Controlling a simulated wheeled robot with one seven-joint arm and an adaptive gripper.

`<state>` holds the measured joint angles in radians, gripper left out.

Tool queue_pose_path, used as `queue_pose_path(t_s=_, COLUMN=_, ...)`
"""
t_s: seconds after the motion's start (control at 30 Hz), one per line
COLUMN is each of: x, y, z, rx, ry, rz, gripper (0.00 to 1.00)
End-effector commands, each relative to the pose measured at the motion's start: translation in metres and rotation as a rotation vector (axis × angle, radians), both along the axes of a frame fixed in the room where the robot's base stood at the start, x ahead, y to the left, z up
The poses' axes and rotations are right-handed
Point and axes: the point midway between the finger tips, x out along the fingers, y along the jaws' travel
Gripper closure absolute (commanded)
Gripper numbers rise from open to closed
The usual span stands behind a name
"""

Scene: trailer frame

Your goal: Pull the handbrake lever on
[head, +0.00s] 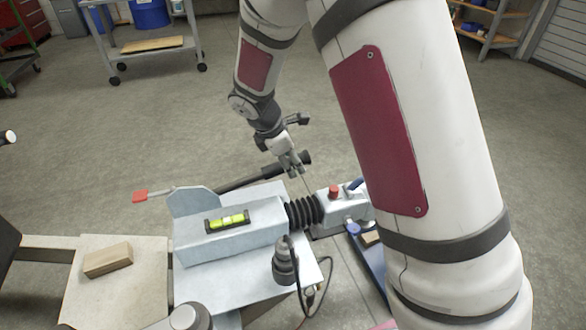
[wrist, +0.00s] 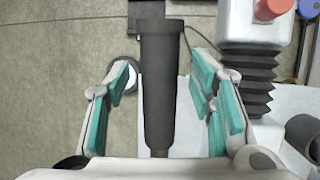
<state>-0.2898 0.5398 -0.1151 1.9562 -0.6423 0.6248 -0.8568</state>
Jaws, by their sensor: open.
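The handbrake lever (head: 245,178) is a dark bar with a thicker black grip, rising to the right behind the pale metal housing in the head view. Its black grip (wrist: 160,95) runs up the middle of the wrist view. My gripper (head: 291,165) is at the grip end of the lever. Gaps show between the pads and the grip. How deep the grip lies between the fingers is hard to tell.
The housing (head: 235,243) carries a green spirit level (head: 227,221). A black bellows (head: 303,212) leads to a coupling with a red knob (head: 334,191). A red-tipped handle (head: 141,196) sticks out left. A wooden block (head: 108,260) lies nearby. Open floor lies beyond.

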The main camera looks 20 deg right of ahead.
Motion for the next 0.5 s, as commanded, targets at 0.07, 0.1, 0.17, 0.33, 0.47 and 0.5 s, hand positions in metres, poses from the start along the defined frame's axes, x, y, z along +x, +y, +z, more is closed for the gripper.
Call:
queue_pose_path(t_s=0.07, x=0.002, y=-0.004, z=-0.011, rx=-0.001, ry=0.0, rz=-0.001, gripper=0.51)
queue_pose_path(t_s=0.1, x=0.003, y=-0.006, z=-0.014, rx=-0.001, ry=0.001, rz=-0.001, gripper=0.51)
queue_pose_path(t_s=0.17, x=0.004, y=-0.007, z=-0.018, rx=0.0, ry=0.0, rz=-0.001, gripper=0.51)
queue_pose_path(t_s=0.33, x=0.005, y=-0.009, z=-0.022, rx=0.0, ry=-0.001, rz=0.0, gripper=0.51)
queue_pose_path(t_s=0.47, x=0.005, y=-0.009, z=-0.022, rx=0.0, ry=-0.001, rz=0.0, gripper=0.51)
queue_pose_path(t_s=0.5, x=0.005, y=-0.009, z=-0.022, rx=0.0, ry=-0.001, rz=0.0, gripper=0.51)
